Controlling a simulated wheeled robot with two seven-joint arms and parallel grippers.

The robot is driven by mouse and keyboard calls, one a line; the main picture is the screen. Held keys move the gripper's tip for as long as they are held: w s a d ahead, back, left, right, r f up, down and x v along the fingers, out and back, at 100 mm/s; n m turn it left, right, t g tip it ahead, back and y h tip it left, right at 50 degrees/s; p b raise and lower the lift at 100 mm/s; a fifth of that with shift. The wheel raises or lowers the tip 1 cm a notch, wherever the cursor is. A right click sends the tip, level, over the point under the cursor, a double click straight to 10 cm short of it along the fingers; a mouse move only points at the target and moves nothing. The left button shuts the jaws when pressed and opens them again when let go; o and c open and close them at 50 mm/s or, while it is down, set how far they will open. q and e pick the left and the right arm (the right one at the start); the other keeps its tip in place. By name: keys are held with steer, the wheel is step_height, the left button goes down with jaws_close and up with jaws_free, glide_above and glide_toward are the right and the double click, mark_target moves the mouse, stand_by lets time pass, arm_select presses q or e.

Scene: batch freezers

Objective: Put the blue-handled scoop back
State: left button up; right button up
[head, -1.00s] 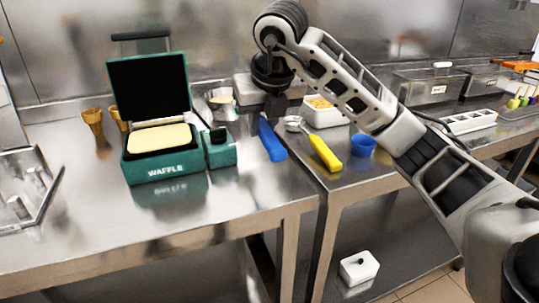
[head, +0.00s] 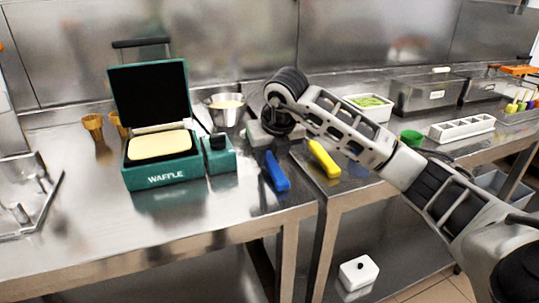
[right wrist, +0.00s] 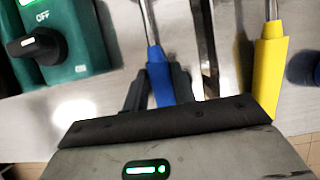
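The blue-handled scoop (head: 277,172) shows in the head view as a blue handle near the front right corner of the left steel table. Its front end is hidden behind my right wrist. In the right wrist view, the blue handle (right wrist: 159,78) lies between the two dark fingers of my right gripper (right wrist: 158,85), which look closed on its sides. A thin metal shaft runs on from the handle toward the top of that view. I cannot tell whether the scoop touches the table. My left gripper is not in view.
A green waffle maker (head: 160,174) stands left of the scoop. A steel bowl (head: 224,112) of batter is behind it. A yellow handle (head: 324,158) lies close on the right, across the gap between tables.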

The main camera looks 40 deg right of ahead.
steer(key=shift+o, duration=1.1)
steer(key=v, duration=1.2)
